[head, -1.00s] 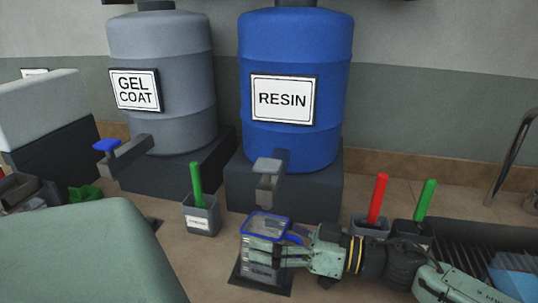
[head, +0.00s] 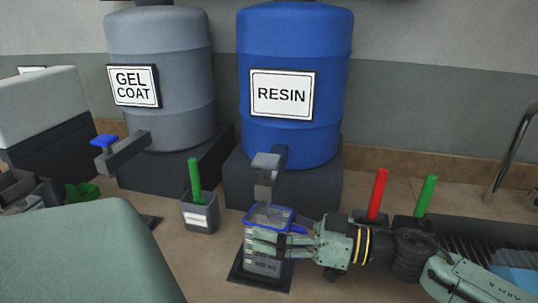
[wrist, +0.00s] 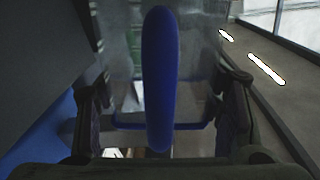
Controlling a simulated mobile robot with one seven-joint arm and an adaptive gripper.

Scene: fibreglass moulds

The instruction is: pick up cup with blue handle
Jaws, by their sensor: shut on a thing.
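The cup (head: 262,266) is clear, with measuring marks, a blue rim and a blue handle. In the head view it is upright over a dark square pad below the resin drum's tap. My gripper (head: 262,244) comes from the right and is shut on the cup, its fingers across the cup's side. They hide part of its wall. In the wrist view the blue handle (wrist: 160,80) stands upright between my fingers, with the blue rim behind it. I cannot tell whether the cup's base touches the pad.
The resin drum's tap (head: 267,172) hangs close above the cup. A grey pot (head: 200,216) with a green stick stands to the left. Pots with a red stick (head: 378,195) and a green stick (head: 426,195) stand behind my arm. A pale green rounded surface (head: 90,255) fills the front left.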

